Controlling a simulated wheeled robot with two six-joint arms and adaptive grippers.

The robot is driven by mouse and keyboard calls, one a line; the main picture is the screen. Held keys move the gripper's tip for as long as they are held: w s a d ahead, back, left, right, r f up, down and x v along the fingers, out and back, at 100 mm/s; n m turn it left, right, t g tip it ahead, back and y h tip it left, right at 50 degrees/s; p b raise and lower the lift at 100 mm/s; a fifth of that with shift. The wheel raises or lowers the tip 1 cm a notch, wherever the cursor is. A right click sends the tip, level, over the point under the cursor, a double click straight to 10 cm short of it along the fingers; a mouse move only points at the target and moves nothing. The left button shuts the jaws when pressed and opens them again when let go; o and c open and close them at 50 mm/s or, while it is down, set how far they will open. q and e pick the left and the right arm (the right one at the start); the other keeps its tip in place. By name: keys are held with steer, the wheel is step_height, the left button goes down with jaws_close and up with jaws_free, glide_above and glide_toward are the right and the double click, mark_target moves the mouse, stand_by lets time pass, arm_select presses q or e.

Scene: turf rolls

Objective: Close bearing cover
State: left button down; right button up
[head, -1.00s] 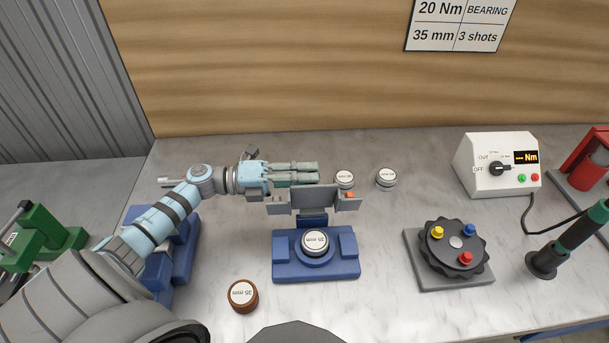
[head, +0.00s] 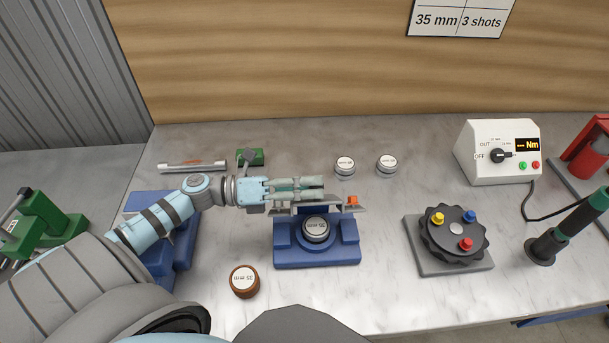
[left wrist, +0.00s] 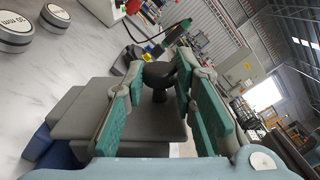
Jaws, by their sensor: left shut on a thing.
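The grey bearing cover (head: 337,208) is hinged at the back of the blue bearing block (head: 318,254) and leans forward, part-way over it. A round bearing piece (head: 315,228) with a white 35 mm label sits in the block, its front still showing. My left gripper (head: 322,188) reaches in from the left behind the cover. In the left wrist view its green-padded fingers (left wrist: 156,85) are shut around a dark round knob (left wrist: 158,74) on the cover's grey plate (left wrist: 135,120). My right gripper is out of view.
A brown 35 mm piece (head: 244,281) stands front left of the block. Two white-labelled pieces (head: 345,165) (head: 387,163) stand behind it. A black dial with coloured knobs (head: 454,240) and a torque box (head: 498,153) are right. Bench in between is clear.

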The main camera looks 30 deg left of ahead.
arm_select(q)
steer(key=shift+s+d+f, duration=0.25)
steer(key=shift+s+d, duration=0.05)
steer(key=shift+s, duration=0.15)
steer(key=c, duration=1.6)
jaws_free()
steer(key=shift+o, duration=1.4)
steer(key=shift+d, duration=0.15)
steer(key=v, duration=1.2)
